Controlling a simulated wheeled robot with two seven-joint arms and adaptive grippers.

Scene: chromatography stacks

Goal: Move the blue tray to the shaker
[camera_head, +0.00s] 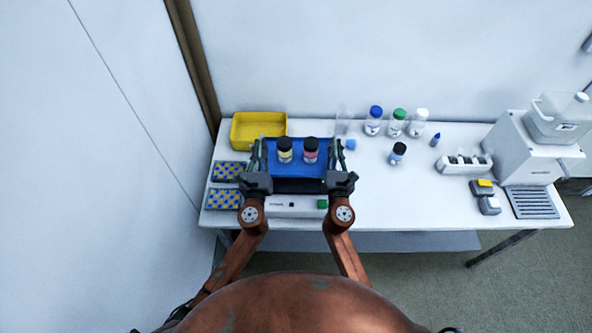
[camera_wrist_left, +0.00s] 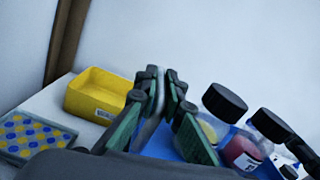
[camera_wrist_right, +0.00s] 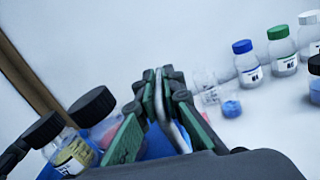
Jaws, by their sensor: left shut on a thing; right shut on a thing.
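I cannot tell whether the tray touches the shaker. My left gripper (camera_head: 257,158) is shut on the tray's left side, and my right gripper (camera_head: 337,158) is shut on its right side. The left wrist view shows the tray (camera_wrist_left: 165,143) beside the fingers. Both bottles stand upright in the head view.
A yellow bin (camera_head: 258,117) stands behind the tray. Two patterned racks (camera_head: 224,199) lie to the left. Several capped bottles (camera_head: 397,122), a white rack (camera_head: 465,165) and a large white machine (camera_head: 525,148) stand to the right. The front middle-right of the table is clear.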

